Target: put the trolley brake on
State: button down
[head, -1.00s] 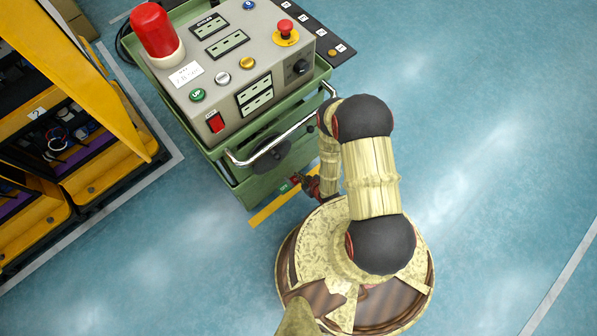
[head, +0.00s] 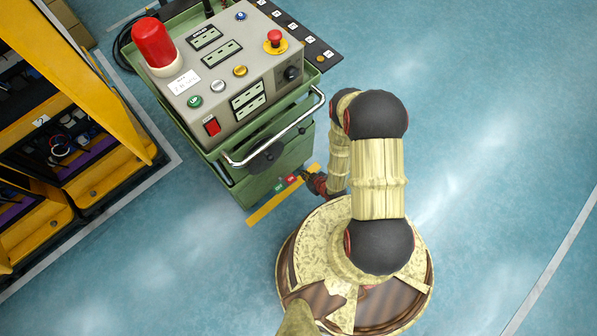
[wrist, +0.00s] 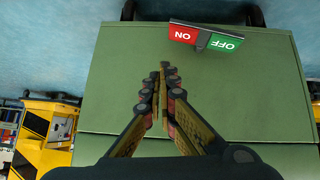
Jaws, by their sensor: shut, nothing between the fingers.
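The trolley (head: 230,186) is green, with a grey control box on top. Low on its near end is the brake plate (head: 285,184), half red and half green. In the wrist view the brake plate (wrist: 206,37) shows a red ON half on the left and a green OFF half on the right, upside down, with a grey piece between. I cannot tell which half is pressed. My gripper (wrist: 164,66) is shut and empty, its tips just short of the plate's red side, apart from it in the picture. In the head view my gripper (head: 310,179) is partly hidden by my arm.
A chrome handle (head: 292,135) juts from the trolley's near end above the plate. A yellow strip (head: 268,208) lies on the floor beside the trolley. Yellow racking (head: 110,85) stands at the left. The blue floor at the right is clear.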

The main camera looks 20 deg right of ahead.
jog(key=shift+d+p+v, duration=0.15)
jog(key=shift+p+v, duration=0.05)
jog(key=shift+v, duration=0.55)
jog(key=shift+d+p+v, duration=0.15)
jog(key=shift+p+v, duration=0.05)
jog(key=shift+v, duration=0.55)
